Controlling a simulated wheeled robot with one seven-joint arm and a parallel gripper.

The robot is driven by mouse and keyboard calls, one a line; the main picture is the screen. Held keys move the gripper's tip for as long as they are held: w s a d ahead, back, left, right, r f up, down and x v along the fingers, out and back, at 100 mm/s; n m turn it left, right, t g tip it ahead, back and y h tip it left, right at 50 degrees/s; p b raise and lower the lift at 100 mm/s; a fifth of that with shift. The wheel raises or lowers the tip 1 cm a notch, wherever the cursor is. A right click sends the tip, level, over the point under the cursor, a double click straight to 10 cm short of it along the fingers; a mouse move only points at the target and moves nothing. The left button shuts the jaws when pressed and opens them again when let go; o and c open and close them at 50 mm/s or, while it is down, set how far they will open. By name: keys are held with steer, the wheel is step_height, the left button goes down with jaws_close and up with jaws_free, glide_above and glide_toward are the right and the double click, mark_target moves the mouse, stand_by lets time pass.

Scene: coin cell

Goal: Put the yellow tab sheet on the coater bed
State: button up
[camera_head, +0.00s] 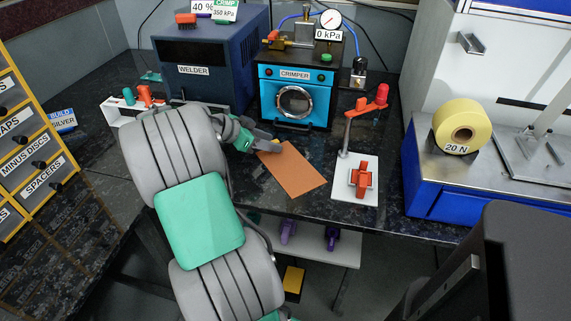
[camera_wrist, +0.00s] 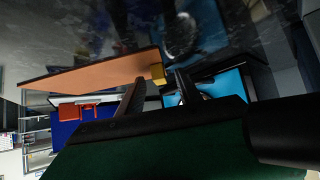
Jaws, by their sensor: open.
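The yellow tab sheet (camera_head: 294,170) is a flat copper-orange sheet on the dark bench, in front of the crimper. Its small yellow tab is at its far left corner and also shows in the wrist view (camera_wrist: 158,73). My gripper (camera_head: 273,148) is at that corner. In the wrist view my gripper (camera_wrist: 160,84) has its two dark fingers apart, with the tab between them and the sheet (camera_wrist: 95,72) extending left. Whether the fingers touch the tab is unclear. A flat steel plate on the blue machine at right looks like the coater bed (camera_head: 515,153).
The blue crimper (camera_head: 291,92) stands just behind the sheet, with the dark welder (camera_head: 212,62) to its left. A white plate (camera_head: 342,190) with an orange device is right of the sheet. A yellow roll (camera_head: 447,128) sits on the steel-topped machine.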

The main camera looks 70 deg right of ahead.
steer(key=shift+s+d+f, duration=0.1)
steer(key=shift+f, duration=0.05)
jaws_close()
stand_by(0.4)
